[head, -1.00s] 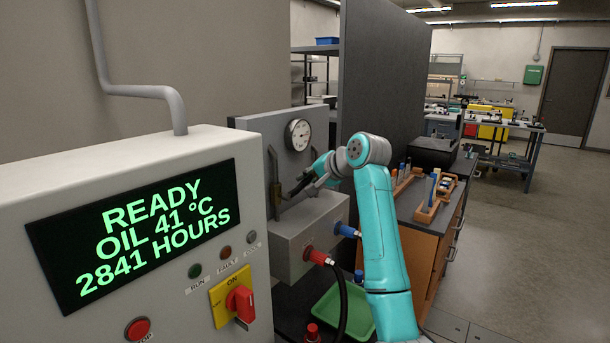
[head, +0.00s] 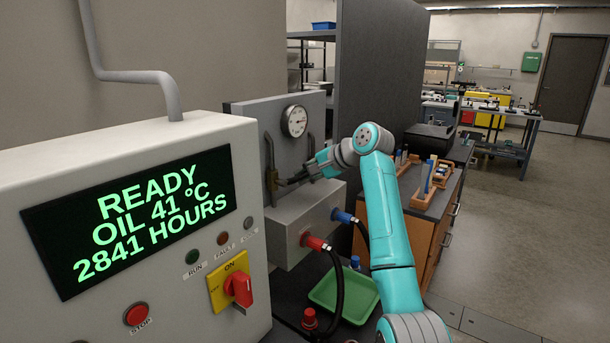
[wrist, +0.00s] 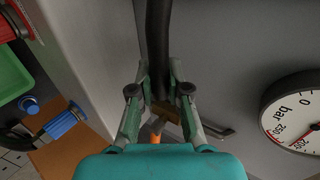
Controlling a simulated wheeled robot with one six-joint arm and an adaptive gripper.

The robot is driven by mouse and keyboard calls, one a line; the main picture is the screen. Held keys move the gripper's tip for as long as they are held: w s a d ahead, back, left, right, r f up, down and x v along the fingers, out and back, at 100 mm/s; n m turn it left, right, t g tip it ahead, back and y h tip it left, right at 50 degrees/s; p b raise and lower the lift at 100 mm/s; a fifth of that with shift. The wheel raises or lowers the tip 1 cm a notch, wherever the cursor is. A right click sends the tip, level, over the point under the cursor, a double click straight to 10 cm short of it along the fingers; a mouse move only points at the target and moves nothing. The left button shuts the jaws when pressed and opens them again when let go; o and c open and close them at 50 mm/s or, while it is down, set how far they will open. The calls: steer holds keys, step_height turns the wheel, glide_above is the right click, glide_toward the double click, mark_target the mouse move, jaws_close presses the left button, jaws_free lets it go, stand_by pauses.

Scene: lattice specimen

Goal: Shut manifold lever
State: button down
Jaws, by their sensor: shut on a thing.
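The manifold (head: 297,232) is a grey block with a red and a blue hose coupling on its front and a back plate above. A dark lever (head: 270,155) with a brass-coloured base stands upright at its left; another dark bar (head: 311,147) stands to the right, below the gauge. My gripper (head: 285,184) reaches in from the right, low in front of the plate near the left lever's base. In the wrist view my gripper (wrist: 155,90) is shut around a black lever handle (wrist: 158,40) with a brass piece at its near end. I cannot tell which lever it is.
A round pressure gauge (head: 294,121) is on the plate, close to my gripper's side. A control cabinet (head: 225,145) stands at the left. A green tray (head: 345,295) and a black hose lie below the manifold. A bench with wooden racks (head: 432,190) is at the right.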

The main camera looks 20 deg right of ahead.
steer(key=shift+f, duration=0.1)
steer(key=c, duration=1.1)
jaws_free()
steer(key=v, duration=1.2)
